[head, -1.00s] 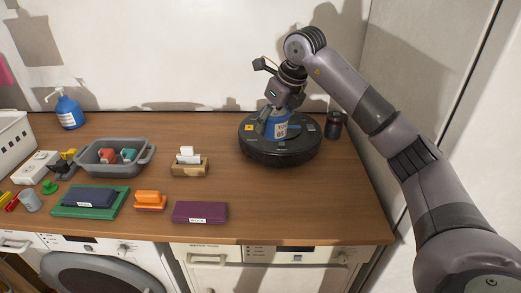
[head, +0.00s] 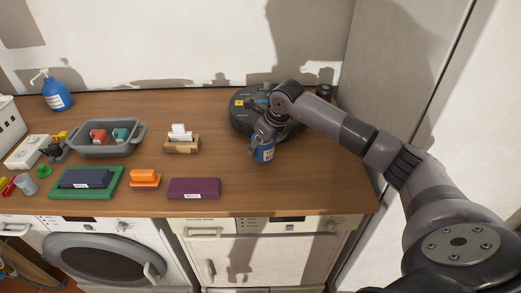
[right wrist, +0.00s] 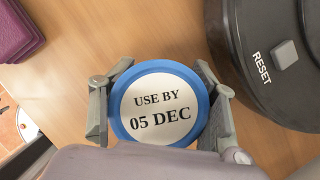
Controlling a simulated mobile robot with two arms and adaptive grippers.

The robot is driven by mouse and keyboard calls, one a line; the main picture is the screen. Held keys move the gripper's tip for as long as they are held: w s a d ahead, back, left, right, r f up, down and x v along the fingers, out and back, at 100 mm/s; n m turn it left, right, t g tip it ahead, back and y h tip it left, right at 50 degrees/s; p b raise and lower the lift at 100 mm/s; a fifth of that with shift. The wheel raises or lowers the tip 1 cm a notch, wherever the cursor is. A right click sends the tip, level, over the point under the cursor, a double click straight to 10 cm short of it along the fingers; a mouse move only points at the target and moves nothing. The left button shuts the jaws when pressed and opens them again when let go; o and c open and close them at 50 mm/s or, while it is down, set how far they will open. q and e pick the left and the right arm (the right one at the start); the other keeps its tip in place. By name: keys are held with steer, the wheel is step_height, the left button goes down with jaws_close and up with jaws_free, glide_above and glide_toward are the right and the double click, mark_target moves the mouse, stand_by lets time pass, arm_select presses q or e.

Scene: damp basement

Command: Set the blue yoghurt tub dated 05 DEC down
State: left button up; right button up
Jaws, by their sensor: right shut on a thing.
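The blue yoghurt tub (head: 264,152) is between the fingers of my right gripper (head: 262,140), over the wooden worktop just in front of a black round device (head: 262,99). In the right wrist view the tub's white lid (right wrist: 158,110) with a blue rim reads "USE BY 05 DEC", and the right gripper (right wrist: 160,105) has a finger on either side of it. The tub looks upright. I cannot tell whether its base touches the worktop. My left gripper is not in view.
The worktop (head: 290,180) is clear right of a purple block (head: 194,188). The black device carries a RESET button (right wrist: 286,53); a dark jar (head: 324,91) stands behind it. A wooden holder (head: 182,145), grey basin (head: 104,147) and blue pump bottle (head: 56,95) are further left.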

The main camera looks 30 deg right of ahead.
mark_target(260, 152)
step_height(260, 152, down, 2)
steer(key=shift+f, duration=0.35)
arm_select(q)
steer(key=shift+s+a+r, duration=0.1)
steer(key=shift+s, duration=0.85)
arm_select(e)
steer(key=o, duration=0.8)
steer(key=shift+f, duration=0.15)
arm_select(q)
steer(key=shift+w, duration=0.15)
arm_select(e)
steer(key=o, duration=0.5)
